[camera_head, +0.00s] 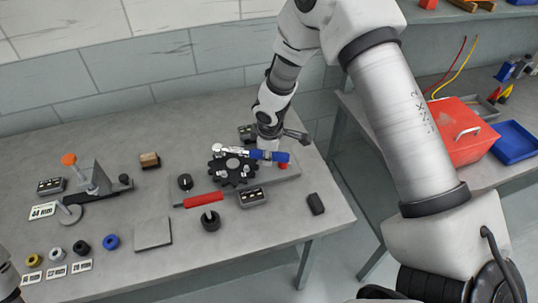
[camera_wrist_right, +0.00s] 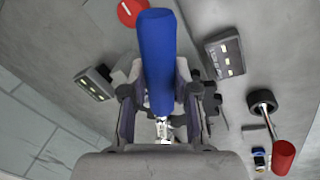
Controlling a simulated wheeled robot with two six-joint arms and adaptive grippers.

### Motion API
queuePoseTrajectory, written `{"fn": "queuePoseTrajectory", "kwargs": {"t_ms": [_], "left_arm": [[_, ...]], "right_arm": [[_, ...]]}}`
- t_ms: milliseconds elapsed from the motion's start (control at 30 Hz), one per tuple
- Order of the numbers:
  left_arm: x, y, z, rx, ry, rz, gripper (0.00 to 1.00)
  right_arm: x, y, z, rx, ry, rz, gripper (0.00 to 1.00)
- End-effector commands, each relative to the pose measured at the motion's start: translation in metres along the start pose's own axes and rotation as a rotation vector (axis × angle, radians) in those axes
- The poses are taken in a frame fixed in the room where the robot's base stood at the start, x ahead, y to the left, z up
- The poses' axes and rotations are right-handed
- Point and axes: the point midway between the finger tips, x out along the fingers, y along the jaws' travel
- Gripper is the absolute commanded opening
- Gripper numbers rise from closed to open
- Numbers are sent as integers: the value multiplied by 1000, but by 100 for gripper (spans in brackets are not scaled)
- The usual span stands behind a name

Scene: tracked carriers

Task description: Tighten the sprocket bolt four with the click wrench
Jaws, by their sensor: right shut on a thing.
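The click wrench (camera_head: 273,155) has a blue handle and a silver head; the head lies over the black toothed sprocket (camera_head: 232,172), towards its upper left. My right gripper (camera_head: 266,142) is shut on the wrench's blue handle. In the right wrist view the handle (camera_wrist_right: 158,55) runs between the two fingers of the gripper (camera_wrist_right: 160,105), and the silver head shows small below them. The sprocket is mostly hidden there behind the gripper. The bolts are too small to tell apart, and I cannot tell whether the wrench head sits on one. My left gripper is not in view.
Small display boxes (camera_head: 252,197) flank the plate. The table's front is mostly clear.

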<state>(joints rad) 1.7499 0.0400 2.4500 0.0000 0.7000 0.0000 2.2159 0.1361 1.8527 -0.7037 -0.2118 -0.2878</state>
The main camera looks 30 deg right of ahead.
Motion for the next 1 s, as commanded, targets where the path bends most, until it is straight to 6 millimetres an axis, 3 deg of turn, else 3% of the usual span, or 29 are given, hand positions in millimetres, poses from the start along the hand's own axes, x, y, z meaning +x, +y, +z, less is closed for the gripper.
{"fn": "queuePoseTrajectory", "kwargs": {"t_ms": [400, 733, 1000], "left_arm": [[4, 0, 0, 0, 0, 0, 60], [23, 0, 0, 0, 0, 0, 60], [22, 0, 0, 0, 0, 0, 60]], "right_arm": [[0, -2, 0, 16, -3, 1, 0], [0, -15, -1, 96, -19, 6, 0], [-3, -17, 0, 112, -23, 6, 0]]}}
